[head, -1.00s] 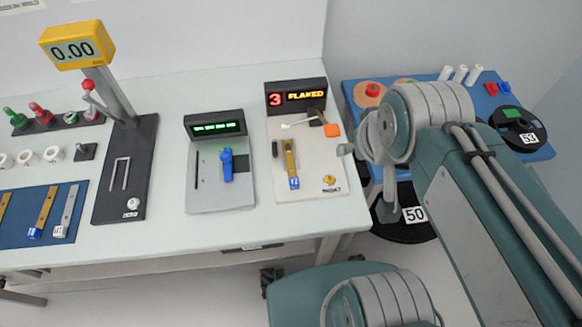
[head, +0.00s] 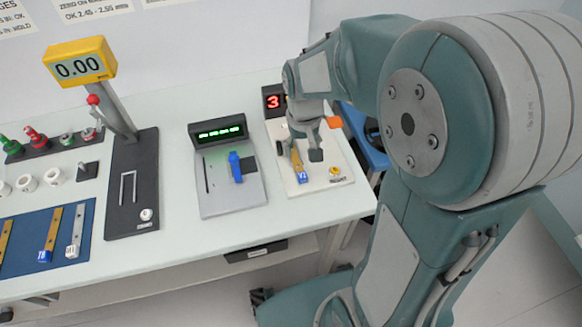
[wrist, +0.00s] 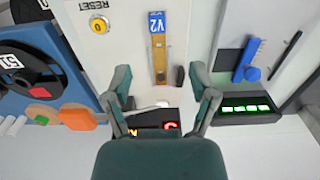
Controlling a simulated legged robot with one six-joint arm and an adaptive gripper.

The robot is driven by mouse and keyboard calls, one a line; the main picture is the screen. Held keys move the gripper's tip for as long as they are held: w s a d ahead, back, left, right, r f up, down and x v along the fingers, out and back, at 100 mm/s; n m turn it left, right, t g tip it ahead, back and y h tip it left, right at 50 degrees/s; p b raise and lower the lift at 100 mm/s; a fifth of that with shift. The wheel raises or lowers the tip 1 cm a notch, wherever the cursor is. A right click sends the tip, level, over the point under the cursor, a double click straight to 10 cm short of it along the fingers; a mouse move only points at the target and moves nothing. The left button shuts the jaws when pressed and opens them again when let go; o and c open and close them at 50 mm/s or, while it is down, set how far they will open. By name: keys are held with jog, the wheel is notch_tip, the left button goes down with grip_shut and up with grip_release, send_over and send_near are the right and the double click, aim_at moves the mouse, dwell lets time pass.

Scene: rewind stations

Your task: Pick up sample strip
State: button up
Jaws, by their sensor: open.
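A brass-coloured sample strip (head: 297,158) with a blue V2 tag lies on the white tester plate at the right end of the bench. In the wrist view the strip (wrist: 160,58) runs upright in the picture, tag at the top. My gripper (head: 299,153) is over the tester, its fingers spread and empty. In the wrist view my gripper (wrist: 160,73) has one finger to each side of the strip's line, with no contact visible. In the head view my gripper partly hides the strip's far part.
The tester's dark display (head: 274,100) shows a red 3; my arm hides the rest. A grey device with a blue lever (head: 236,168) stands to the left. A yellow 0.00 gauge (head: 79,62) stands further left. More tagged strips (head: 48,234) lie on a blue mat (head: 22,262).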

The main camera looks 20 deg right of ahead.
send_over(302, 175)
notch_tip(302, 175, down, 6)
jog(key=shift+r, duration=0.25)
jog(key=shift+f, duration=2.75)
grip_shut()
